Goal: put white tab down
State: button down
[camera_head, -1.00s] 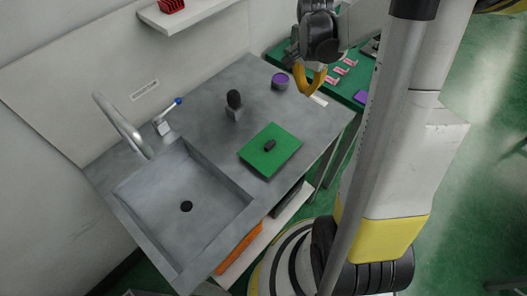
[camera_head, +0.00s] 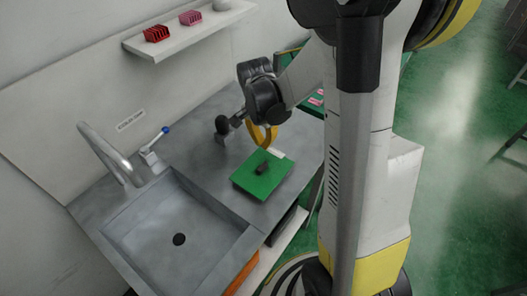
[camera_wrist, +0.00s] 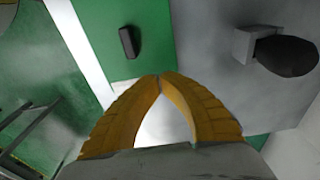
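The white tab (camera_head: 277,154) shows as a small flat pale piece at my fingertips in the head view. It also shows as a white patch between the yellow fingers in the wrist view (camera_wrist: 163,125). My gripper (camera_head: 264,143) is above the counter, just behind the green board (camera_head: 250,187). Its fingertips (camera_wrist: 160,76) come together, and it appears shut on the tab, though the contact itself is hidden. A small black block (camera_head: 262,168) stands on the green board, close to the gripper, and also shows in the wrist view (camera_wrist: 129,42).
A black knob on a grey block (camera_head: 222,130) stands left of my gripper. The sink (camera_head: 180,225), faucet (camera_head: 105,150) and blue-tipped lever (camera_head: 155,140) are farther left. A wall shelf (camera_head: 190,37) holds red and pink racks. Grey counter (camera_head: 205,165) lies bare between sink and board.

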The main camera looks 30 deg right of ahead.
aim_at(264, 154)
jog(key=shift+f+b, duration=0.65)
jog(key=shift+f, duration=1.1)
jog(key=shift+f, duration=0.25)
jog(key=c, duration=1.6)
grip_release()
jog(key=shift+r, duration=0.1)
jog(key=shift+r, duration=0.1)
